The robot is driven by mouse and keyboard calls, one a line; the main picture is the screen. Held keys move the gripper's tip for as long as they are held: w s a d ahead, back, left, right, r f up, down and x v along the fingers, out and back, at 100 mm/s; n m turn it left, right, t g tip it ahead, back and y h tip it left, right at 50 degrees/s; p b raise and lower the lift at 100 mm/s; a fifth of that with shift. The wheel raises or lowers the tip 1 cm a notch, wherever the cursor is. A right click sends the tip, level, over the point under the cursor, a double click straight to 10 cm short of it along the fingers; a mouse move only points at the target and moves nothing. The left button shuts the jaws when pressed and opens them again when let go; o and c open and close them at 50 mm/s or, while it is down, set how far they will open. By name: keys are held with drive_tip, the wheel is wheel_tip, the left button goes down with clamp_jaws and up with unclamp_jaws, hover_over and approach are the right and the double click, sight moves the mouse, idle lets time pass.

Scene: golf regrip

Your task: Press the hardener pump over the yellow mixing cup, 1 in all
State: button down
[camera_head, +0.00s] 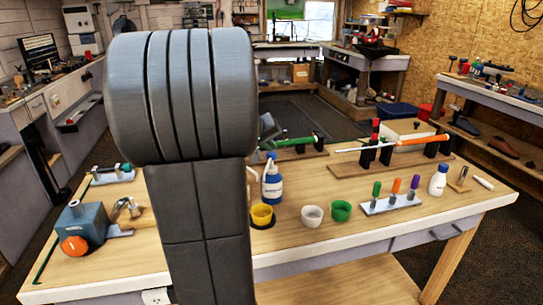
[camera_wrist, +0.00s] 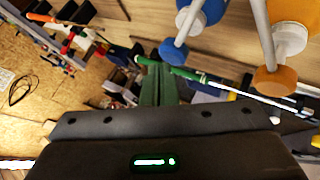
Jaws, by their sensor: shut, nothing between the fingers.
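The yellow mixing cup (camera_head: 262,215) stands on a dark round base on the bench in the head view, just right of my arm. A blue bottle (camera_head: 272,186) with a white label stands right behind it; another bottle is mostly hidden by my arm. In the wrist view a blue pump (camera_wrist: 200,10) and an orange pump (camera_wrist: 292,14) show at the upper right, each with a white stem ending in a disc. I cannot tell which is the hardener. My gripper (camera_wrist: 158,68) is shut and empty, apart from both pumps. In the head view my arm hides much of it.
A white cup (camera_head: 312,216) and a green cup (camera_head: 341,210) stand to the right. The front-right bench edge is clear.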

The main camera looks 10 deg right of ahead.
sight(270, 155)
drive_tip(key=shift+f+b, duration=1)
drive_tip(key=shift+b, duration=0.05)
idle(0.9)
drive_tip(key=shift+r+p, duration=0.95)
drive_tip(key=shift+r, duration=0.45)
drive_tip(key=shift+r+p, duration=1.8)
drive_tip(key=shift+r, duration=0.8)
drive_tip(key=shift+f, duration=0.1)
